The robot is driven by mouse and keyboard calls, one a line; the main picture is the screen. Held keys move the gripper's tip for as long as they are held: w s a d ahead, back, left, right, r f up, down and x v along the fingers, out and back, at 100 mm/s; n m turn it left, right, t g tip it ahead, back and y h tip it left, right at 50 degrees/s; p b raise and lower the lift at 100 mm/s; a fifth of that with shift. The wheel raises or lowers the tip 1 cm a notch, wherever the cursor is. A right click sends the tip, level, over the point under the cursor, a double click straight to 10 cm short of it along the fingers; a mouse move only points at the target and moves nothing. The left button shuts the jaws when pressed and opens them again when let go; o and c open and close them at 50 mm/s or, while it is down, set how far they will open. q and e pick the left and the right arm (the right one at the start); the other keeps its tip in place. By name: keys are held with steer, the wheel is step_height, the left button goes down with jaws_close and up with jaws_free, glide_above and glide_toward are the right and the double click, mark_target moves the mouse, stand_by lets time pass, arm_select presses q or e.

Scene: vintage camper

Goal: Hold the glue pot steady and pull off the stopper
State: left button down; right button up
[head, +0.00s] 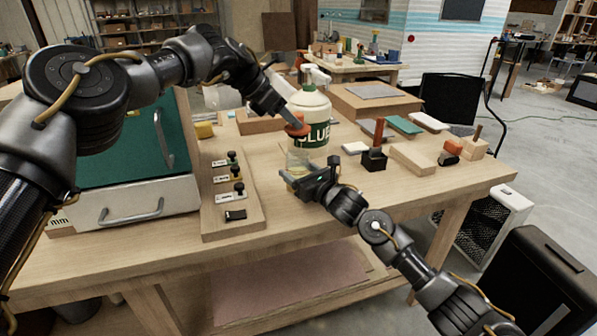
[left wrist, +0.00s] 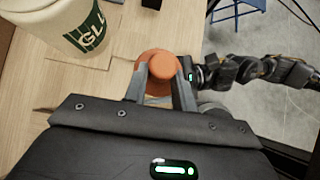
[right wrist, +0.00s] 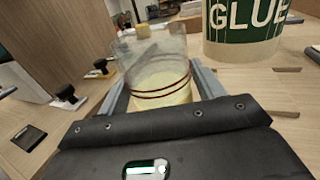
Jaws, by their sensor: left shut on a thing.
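The orange stopper (head: 297,129) is between the fingers of my left gripper (head: 284,115), above the glue pot and apart from it. In the left wrist view my left gripper (left wrist: 160,88) is shut on the stopper (left wrist: 158,70), which hides the pot. The glue pot (head: 298,162) is a clear glass jar with yellowish contents. In the right wrist view the pot (right wrist: 160,80) shows dark bands and no stopper in its mouth. My right gripper (right wrist: 165,90) has a finger on each side of the pot, close against it. The right gripper (head: 318,180) is low over the bench.
A large white GLUE bottle (head: 312,110) stands just behind the pot. Stamps on a wooden board (head: 230,215) are at left, beside a green-fronted cabinet (head: 130,145). Wooden blocks (head: 412,158) and a dark holder (head: 374,160) are at right. The front bench is clear.

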steer(key=shift+o, duration=1.3)
steer(key=v, duration=1.2)
